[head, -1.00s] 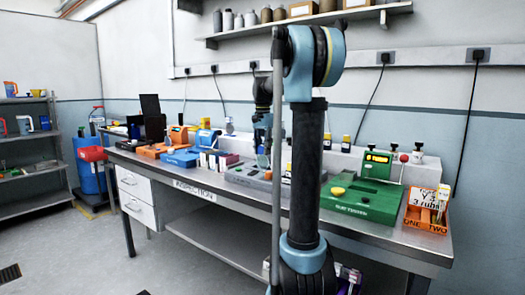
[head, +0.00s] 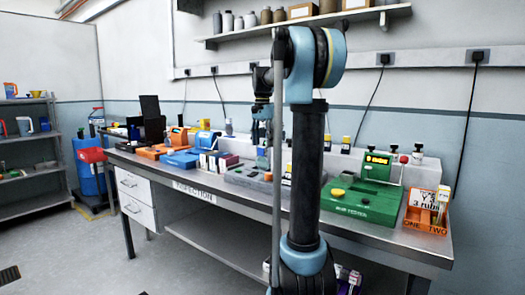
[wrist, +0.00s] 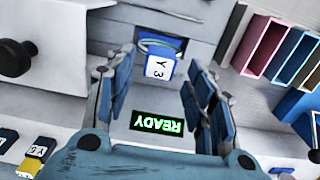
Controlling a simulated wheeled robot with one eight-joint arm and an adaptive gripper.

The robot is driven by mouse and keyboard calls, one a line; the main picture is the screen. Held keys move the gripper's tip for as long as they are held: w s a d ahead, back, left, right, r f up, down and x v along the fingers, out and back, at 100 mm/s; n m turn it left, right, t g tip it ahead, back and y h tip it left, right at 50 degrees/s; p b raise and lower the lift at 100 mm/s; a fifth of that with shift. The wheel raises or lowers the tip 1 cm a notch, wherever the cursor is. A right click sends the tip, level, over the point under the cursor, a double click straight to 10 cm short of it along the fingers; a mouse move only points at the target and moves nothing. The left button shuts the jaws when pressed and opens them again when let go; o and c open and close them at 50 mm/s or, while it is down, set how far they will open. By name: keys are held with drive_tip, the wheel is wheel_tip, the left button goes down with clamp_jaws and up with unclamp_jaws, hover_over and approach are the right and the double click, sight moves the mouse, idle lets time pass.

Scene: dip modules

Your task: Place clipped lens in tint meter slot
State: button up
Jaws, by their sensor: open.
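The clipped lens (wrist: 158,67), with a blue-and-white tag reading "Y 3", stands at the grey tint meter (wrist: 195,22) in the wrist view. Its rounded upper part lies against a recess in the meter; how deep it sits in the slot is hard to tell. My gripper (wrist: 158,60) is open, with one finger on each side of the tag and visible gaps between. The meter's green display (wrist: 157,122) reads "READY", upside down in this view. In the head view my gripper (head: 263,155) hangs over the grey meter (head: 245,180), and the lens is too small to make out.
A rack of coloured slots (wrist: 275,50) stands close to the right finger in the wrist view. A dark knob (wrist: 15,57) and a yellow-capped bottle (wrist: 35,155) are at the left. A green tester (head: 360,202) and an orange tray (head: 427,218) stand further right on the bench.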

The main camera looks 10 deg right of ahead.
wheel_tip(320, 180, up, 8)
idle(0.4)
